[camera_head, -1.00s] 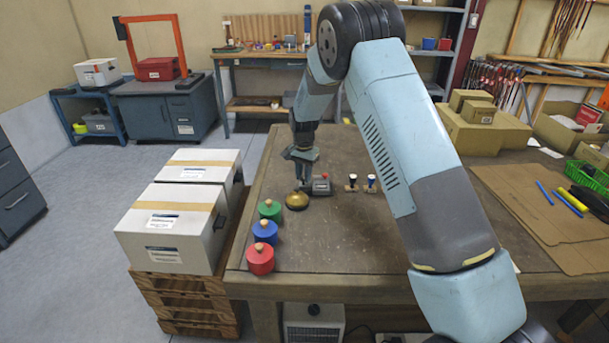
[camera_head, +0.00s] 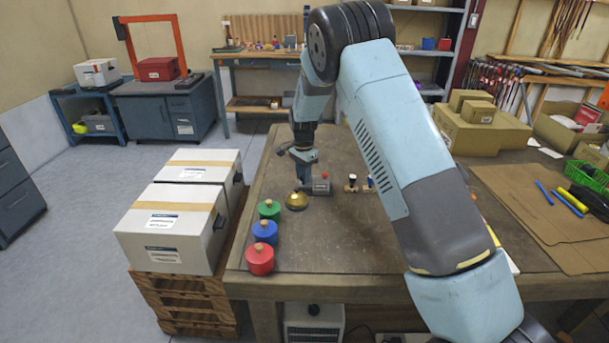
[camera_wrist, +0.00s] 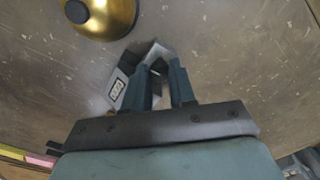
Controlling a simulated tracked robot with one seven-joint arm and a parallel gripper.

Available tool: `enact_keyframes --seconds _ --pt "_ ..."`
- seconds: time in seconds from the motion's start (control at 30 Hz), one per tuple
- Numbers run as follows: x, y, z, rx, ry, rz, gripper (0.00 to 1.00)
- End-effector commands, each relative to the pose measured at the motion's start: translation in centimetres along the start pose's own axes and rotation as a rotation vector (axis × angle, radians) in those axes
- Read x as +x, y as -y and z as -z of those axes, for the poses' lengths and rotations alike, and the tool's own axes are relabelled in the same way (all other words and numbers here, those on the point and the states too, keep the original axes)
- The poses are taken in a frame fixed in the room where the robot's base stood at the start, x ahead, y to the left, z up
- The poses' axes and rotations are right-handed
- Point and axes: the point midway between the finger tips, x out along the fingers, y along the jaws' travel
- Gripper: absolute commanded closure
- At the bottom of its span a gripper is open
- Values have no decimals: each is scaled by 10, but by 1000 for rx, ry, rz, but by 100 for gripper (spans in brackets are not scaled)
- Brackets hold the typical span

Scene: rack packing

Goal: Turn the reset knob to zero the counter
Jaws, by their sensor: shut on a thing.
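My gripper (camera_head: 303,184) is down at the counter's left side. In the wrist view its two fingers (camera_wrist: 167,78) are close together, shut on the reset knob at the counter's side. The fingers hide most of the knob. The display's digits are too small to read.
Two small stamp-like pieces (camera_head: 352,184) stand right of the counter, one partly behind my arm. The table (camera_head: 330,245) is clear in front.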

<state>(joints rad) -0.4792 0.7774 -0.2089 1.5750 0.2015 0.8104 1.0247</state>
Motion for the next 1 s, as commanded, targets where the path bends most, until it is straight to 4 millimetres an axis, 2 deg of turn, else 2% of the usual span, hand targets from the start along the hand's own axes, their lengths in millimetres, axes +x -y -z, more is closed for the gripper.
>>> enact_keyframes --seconds 0.1,0.13,0.23,0.47,0.63,0.77,1.0 --pt "0 1 -1 -1 0 1 100" --pt "0 1 -1 -1 0 1 74" --pt "0 1 -1 -1 0 1 65" --pt "0 0 0 -1 0 1 65" --pt "-12 1 0 -2 0 2 65" --pt "-32 1 0 -2 -1 3 65" --pt "-80 1 0 -1 0 4 65"
